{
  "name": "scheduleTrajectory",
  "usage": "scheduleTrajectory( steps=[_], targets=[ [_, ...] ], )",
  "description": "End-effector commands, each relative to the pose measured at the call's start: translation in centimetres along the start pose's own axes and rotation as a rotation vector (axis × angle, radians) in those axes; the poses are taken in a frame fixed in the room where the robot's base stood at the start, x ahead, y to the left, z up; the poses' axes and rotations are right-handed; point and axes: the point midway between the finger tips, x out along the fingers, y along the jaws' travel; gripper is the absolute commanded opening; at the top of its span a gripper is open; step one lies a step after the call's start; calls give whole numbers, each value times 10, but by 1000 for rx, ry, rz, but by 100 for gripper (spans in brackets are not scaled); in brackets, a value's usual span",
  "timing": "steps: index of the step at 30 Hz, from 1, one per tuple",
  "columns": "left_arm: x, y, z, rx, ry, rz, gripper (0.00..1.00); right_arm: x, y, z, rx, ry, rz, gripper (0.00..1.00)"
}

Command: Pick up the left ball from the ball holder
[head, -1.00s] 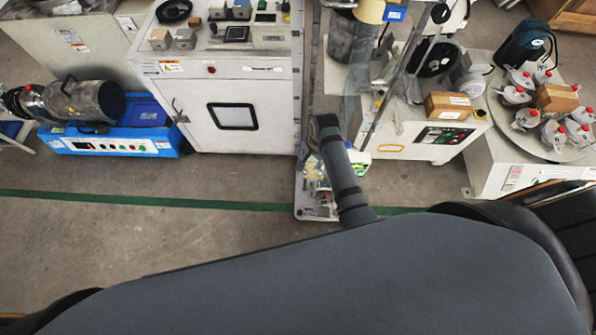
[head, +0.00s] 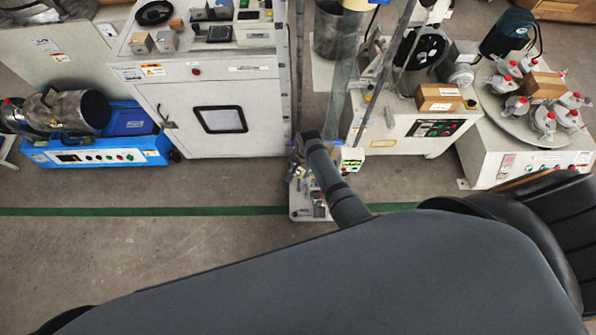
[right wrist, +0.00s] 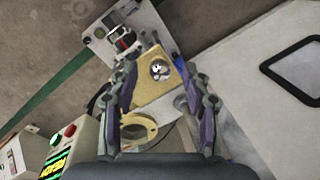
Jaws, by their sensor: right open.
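A shiny metal ball (right wrist: 159,69) sits on a tan, block-like ball holder (right wrist: 153,88) in the right wrist view. I cannot tell whether a second ball lies beside it. My right gripper (right wrist: 162,77) is open, with one finger to each side of the ball and holder, and nothing is held. How far the fingertips are above the ball is unclear. In the head view my right arm reaches down over the small bench-top device (head: 313,208), and hides most of the gripper, the holder and the ball. My left gripper is not in view.
A white cabinet (head: 175,95) stands left of the device, and a machine with a control panel (head: 415,140) stands right of it. A clear upright panel (head: 343,75) and thin posts rise close behind the arm. Open floor (head: 130,255) lies in front.

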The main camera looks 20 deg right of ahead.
Motion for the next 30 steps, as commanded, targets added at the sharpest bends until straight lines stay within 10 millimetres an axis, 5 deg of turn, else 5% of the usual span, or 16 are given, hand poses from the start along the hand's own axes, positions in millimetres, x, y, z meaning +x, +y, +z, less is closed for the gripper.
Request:
scheduleTrajectory(
  steps=[12, 23, 30],
  targets=[
    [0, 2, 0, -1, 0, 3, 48, 0, 0, 0, 0, 0, 1, 0],
    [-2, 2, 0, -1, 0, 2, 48, -5, -1, 0, 0, 0, 0, 0],
    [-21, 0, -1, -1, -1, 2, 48, -49, 4, 2, 2, 1, 2, 0]
  ],
)
